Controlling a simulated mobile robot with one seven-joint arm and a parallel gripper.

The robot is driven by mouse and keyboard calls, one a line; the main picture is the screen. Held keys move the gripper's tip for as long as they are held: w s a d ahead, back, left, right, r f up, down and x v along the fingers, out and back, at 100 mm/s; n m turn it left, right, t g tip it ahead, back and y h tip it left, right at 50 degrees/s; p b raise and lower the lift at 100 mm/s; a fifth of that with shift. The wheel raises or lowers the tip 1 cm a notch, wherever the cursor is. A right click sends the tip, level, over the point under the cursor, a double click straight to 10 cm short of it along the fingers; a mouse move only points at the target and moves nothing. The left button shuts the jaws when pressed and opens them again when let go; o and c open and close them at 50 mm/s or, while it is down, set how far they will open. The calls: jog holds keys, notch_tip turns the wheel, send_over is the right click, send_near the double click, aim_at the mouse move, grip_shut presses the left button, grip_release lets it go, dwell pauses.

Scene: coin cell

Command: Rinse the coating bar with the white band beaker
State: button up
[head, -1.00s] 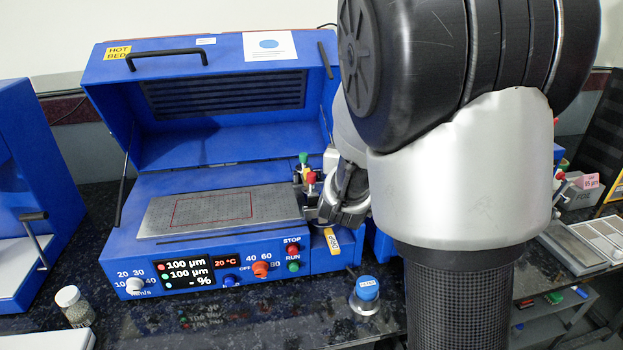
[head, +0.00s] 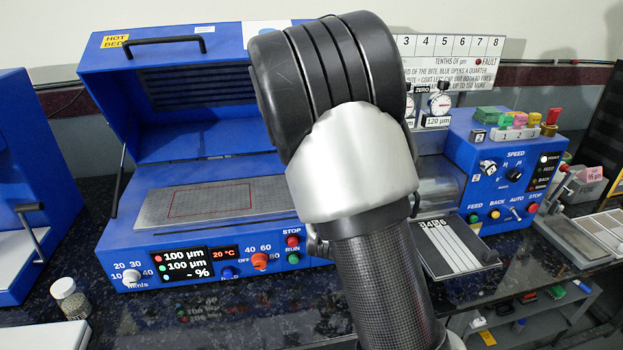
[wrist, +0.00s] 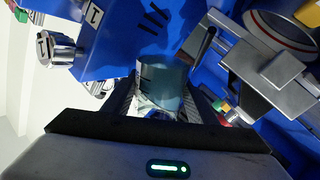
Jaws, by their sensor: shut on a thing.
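In the wrist view my gripper (wrist: 165,96) is shut, with a bluish glassy cylinder (wrist: 166,80) between its fingers. I take it for the beaker; a pale patch shows low on it, but I cannot read its band clearly. In the head view my own arm hides the gripper and the beaker. The blue hot-bed coater (head: 110,240) stands open with its grey plate (head: 155,208) bare. I cannot make out the coating bar for certain in either view.
In the wrist view grey metal blocks (wrist: 253,72) and a red-rimmed round piece (wrist: 281,30) lie right of the gripper. A knob marked 1 (wrist: 56,48) is at left. In the head view a blue roller machine (head: 470,155) stands right, and a small jar (head: 66,292) front left.

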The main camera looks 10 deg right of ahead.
notch_tip(320, 180, down, 3)
jog(key=shift+a+r+b, duration=0.1)
jog(key=shift+b, duration=0.35)
jog(key=shift+w+a+r+n+p, duration=0.1)
jog(key=shift+r+n+p, duration=0.15)
jog(key=shift+r+p, duration=0.35)
jog(key=shift+w+a+r+n+p, duration=0.1)
jog(key=shift+r+n+p, duration=0.25)
jog(key=shift+p, duration=0.3)
jog(key=shift+a+r+n+p, duration=0.3)
jog(key=shift+n+p, duration=0.2)
jog(key=shift+p, duration=0.25)
jog(key=shift+w+f, duration=0.1)
jog(key=shift+f, duration=0.1)
jog(key=shift+d+r+n+t+y+p, duration=0.1)
jog(key=shift+r+n+p, duration=0.4)
jog(key=shift+n+p, duration=0.55)
jog(key=shift+a+r+n+t+y+p, duration=0.1)
jog(key=shift+r+n+p, duration=0.55)
jog(key=shift+p, duration=0.7)
jog(key=shift+d+r+n+t+y+p, duration=0.1)
jog(key=shift+r+n+p, duration=0.3)
jog(key=shift+n+p, duration=0.7)
dwell(1.7)
